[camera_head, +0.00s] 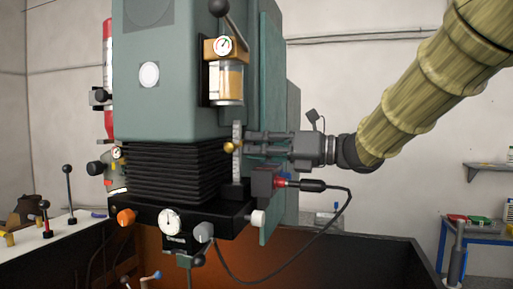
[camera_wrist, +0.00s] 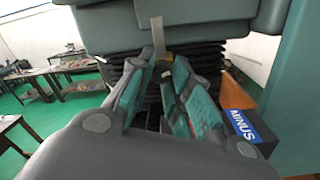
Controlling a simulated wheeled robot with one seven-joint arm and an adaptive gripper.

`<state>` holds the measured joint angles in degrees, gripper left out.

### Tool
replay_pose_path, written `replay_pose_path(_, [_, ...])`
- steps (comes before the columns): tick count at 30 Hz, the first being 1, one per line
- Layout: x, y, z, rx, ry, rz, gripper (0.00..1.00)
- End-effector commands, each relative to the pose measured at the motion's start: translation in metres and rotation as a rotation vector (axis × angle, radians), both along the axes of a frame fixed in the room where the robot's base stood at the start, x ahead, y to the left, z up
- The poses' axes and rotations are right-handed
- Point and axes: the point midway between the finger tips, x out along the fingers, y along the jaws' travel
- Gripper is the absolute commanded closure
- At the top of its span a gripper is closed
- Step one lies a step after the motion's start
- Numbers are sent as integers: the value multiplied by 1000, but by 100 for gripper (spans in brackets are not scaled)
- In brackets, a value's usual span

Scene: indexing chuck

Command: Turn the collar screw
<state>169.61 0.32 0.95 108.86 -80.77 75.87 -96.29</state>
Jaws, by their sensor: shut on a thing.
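A vertical pale metal scale strip (camera_head: 237,136) stands in front of the black bellows on the green machine; it also shows in the wrist view (camera_wrist: 157,32). A round brass knob (camera_head: 229,147) sits at its left edge. My gripper (camera_head: 249,143) comes in from the right, level with the knob. Its green-padded fingers (camera_wrist: 166,78) close together at the strip in the wrist view, on a small pale part (camera_wrist: 166,73) there. I take this part to be the collar screw; the fingers hide most of it.
The black bellows (camera_head: 175,170) are just behind. Below my gripper is a dark box with a red plug and black cable (camera_head: 312,185). An oil cup with a gauge (camera_head: 229,80) hangs above.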

Motion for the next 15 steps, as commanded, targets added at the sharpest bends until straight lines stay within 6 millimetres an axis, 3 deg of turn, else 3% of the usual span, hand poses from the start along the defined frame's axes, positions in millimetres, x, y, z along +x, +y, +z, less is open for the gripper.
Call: replay_pose_path(15, [2, -3, 0, 153, 465, -7, 100])
